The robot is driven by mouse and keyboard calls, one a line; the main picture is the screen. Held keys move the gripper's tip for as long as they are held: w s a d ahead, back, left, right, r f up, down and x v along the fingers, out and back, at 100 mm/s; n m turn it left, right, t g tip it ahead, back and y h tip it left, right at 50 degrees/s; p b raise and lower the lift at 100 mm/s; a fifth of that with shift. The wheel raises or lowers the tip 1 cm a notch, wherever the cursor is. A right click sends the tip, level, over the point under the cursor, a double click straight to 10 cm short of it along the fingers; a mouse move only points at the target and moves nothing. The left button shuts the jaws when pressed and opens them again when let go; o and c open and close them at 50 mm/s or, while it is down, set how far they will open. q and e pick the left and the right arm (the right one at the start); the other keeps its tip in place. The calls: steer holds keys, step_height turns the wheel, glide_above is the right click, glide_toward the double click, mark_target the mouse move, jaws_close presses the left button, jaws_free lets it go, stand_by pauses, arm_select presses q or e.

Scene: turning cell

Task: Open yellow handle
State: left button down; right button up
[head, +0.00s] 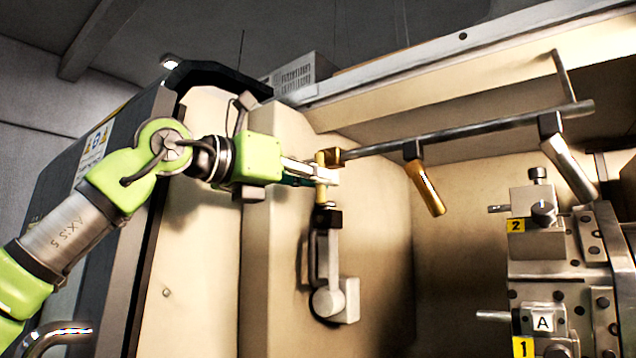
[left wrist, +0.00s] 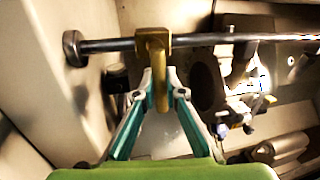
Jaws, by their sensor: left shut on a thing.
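My left gripper (head: 325,174) reaches in from the left and is shut on a yellow, brass-coloured handle (head: 320,190) that hangs from the near left end of a dark pipe. In the left wrist view the same handle (left wrist: 158,58) hangs from the pipe between the two fingertips (left wrist: 159,80) of the gripper. Part of the handle is hidden by the fingers in the head view. A second gold-coloured handle (head: 427,190) hangs tilted from the pipe further right, apart from the gripper. My right gripper is not in view.
The dark pipe (head: 475,133) runs across the machine's cream interior. A paler handle (head: 570,170) hangs from its right part. A jointed metal fitting (head: 328,297) sits below the gripper. A tool turret (head: 560,265) with yellow number plates stands at the right.

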arm_select(q)
steer(key=shift+s+d+r+n+t+b, duration=0.2)
steer(key=shift+d+n+t+b, duration=0.1)
steer(key=shift+n+b, duration=0.8)
steer(key=shift+s+d+r+n+t+b, duration=0.15)
steer(key=shift+s+d+n+b, duration=0.15)
steer(key=shift+n+b, duration=0.7)
steer(key=shift+s+d+r+n+t+b, duration=0.15)
steer(key=shift+d+n+t+b, duration=0.15)
steer(key=shift+n+b, duration=0.8)
